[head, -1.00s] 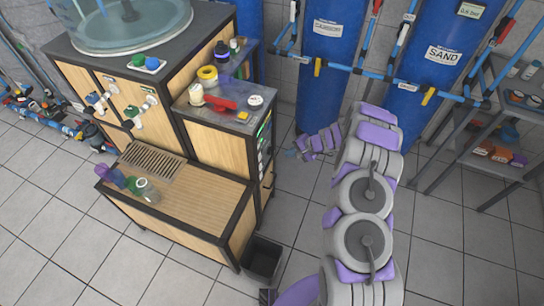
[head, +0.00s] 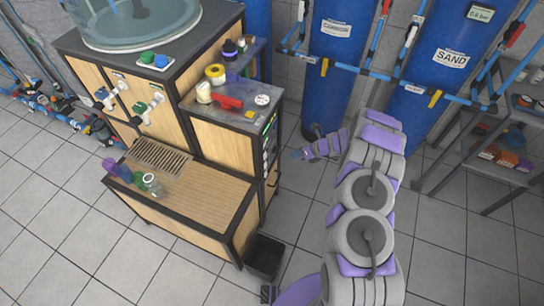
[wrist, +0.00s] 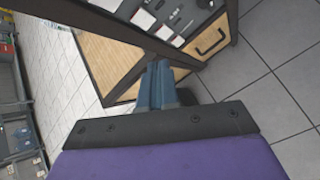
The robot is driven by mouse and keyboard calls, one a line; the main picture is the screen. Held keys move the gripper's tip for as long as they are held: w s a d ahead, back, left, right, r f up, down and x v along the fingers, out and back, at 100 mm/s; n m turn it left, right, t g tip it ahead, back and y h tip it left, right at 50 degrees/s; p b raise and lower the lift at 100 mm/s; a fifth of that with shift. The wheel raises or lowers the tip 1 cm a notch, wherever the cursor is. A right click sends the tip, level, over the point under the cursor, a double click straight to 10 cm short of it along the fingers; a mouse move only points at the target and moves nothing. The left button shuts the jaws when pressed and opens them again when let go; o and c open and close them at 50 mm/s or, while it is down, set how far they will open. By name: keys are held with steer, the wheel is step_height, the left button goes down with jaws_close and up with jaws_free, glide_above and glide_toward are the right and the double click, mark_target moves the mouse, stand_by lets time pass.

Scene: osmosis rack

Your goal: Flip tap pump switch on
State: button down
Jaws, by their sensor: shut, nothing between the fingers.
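A panel of switches and small modules (head: 269,142) is on the right side face of the wooden cabinet, seen edge-on in the head view. It also shows at the top of the wrist view (wrist: 176,20), with white labelled modules on dark backing. I cannot tell which one is the tap pump switch. My gripper (head: 297,153) is to the right of this face, apart from it. In the wrist view my gripper's blue-grey fingers (wrist: 158,66) are shut and empty, pointing toward the cabinet below the panel.
The wooden cabinet (head: 226,148) carries jars and a red tool on top. A black bin (head: 264,257) stands on the floor beside the lower bench (head: 200,195). Blue tanks (head: 340,75) and pipes are behind my arm. A metal shelf (head: 490,145) is at right. Tiled floor is open.

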mark_target(265, 155)
steer(key=m, duration=1)
steer(key=shift+d+f+m+p, duration=0.15)
steer(key=shift+f+m+p, duration=0.15)
steer(key=shift+m, duration=0.1)
steer(key=r+b+x, duration=0.1)
steer(key=x, duration=0.5)
steer(key=a+b+x, duration=0.1)
steer(key=b+x, duration=0.1)
steer(key=x, duration=0.5)
steer(key=shift+w+a+r, duration=0.3)
steer(key=shift+a, duration=0.1)
steer(key=shift+a, duration=0.1)
steer(key=shift+w, duration=0.1)
